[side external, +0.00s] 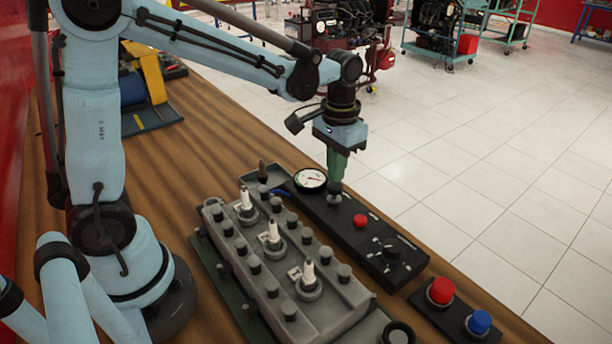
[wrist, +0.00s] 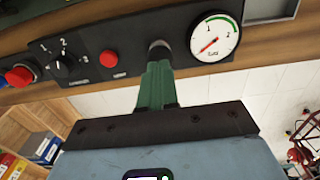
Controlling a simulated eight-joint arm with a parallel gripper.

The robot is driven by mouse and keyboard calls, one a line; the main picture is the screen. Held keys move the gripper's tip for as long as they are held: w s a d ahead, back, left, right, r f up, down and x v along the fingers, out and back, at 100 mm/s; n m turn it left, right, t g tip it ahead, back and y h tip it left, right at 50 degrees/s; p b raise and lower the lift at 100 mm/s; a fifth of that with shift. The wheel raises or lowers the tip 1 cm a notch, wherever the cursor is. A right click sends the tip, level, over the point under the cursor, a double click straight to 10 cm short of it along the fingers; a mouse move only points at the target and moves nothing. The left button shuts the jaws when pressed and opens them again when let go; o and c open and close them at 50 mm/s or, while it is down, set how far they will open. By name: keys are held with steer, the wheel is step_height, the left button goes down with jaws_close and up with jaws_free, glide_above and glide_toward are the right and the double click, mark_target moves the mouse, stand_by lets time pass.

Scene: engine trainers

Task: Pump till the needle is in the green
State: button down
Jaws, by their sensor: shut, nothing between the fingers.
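The round white gauge (side external: 310,179) is on the far end of a black panel (side external: 377,266). In the wrist view the gauge (wrist: 215,38) has a green arc along its upper right edge, and its red needle points to the lower left, outside the green. A grey round knob (wrist: 158,47) sits on the panel between the gauge and a small red button (wrist: 109,58). My gripper (side external: 337,177) has green fingers, points down and is shut just over this knob. Its fingertips (wrist: 159,66) hide part of the knob; I cannot tell whether they touch it.
A rotary switch (side external: 390,248) is on the same panel. A box with a red button (side external: 441,291) and a blue button (side external: 479,322) stands nearer the camera. A grey engine head (side external: 330,305) with spark plugs lies left of the panel. The wooden bench (side external: 205,130) has free room behind it.

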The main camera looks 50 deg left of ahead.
mark_target(335, 185)
steer(key=shift+f, duration=0.1)
steer(key=shift+f, duration=1.45)
steer(key=shift+r, duration=1.6)
steer(key=shift+f, duration=0.15)
steer(key=shift+f, duration=1.45)
steer(key=shift+r, duration=1.6)
